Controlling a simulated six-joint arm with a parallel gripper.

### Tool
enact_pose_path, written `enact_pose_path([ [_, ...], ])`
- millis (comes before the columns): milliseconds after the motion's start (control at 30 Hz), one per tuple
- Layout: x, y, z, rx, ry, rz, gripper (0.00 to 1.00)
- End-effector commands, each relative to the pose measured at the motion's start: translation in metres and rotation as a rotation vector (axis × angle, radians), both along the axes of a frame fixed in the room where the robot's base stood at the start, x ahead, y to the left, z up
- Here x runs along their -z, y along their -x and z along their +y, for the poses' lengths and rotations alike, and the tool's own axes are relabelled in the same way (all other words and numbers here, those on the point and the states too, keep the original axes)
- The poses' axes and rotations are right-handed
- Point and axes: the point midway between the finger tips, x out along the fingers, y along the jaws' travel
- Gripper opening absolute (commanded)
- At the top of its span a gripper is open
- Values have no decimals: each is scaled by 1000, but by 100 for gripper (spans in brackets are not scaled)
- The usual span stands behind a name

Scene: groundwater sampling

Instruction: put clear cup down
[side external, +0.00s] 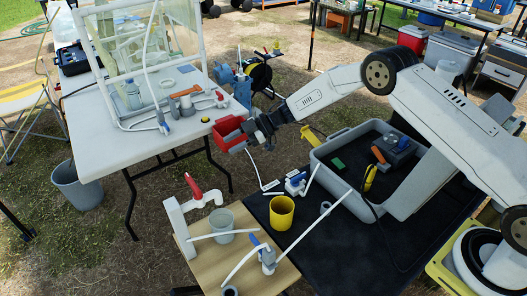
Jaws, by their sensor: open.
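The clear cup (221,227) stands upright on the small wooden table (226,273), close to the red-handled white tap (199,194). A thin white tube runs across it. My gripper (229,133), with red fingers, is open and appears empty. In the picture it is well above the cup, apart from it, near the right edge of the white table. How high it is above the ground is hard to tell.
A yellow cup (282,213) stands on the black tabletop (331,255), right of the clear cup. A grey bin (331,160) with tools lies behind it. A blue-handled valve (266,258) with tubing is at the front. The white table (158,149) with a framed enclosure is at left.

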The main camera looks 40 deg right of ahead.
Motion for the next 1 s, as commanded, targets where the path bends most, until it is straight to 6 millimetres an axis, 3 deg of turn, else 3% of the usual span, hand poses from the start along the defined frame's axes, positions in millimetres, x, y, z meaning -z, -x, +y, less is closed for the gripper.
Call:
enact_pose_path([
  [33, -14, -6, -3, 68, 2, -15, 45],
  [233, -55, -20, -27, 357, 35, -38, 45],
  [467, -86, -8, -66, 676, 106, 13, 45],
  [567, -95, 7, -85, 805, 145, 61, 45],
  [767, -101, 58, -121, 1035, 235, 203, 45],
  [1000, -96, 149, -151, 1250, 346, 452, 45],
])
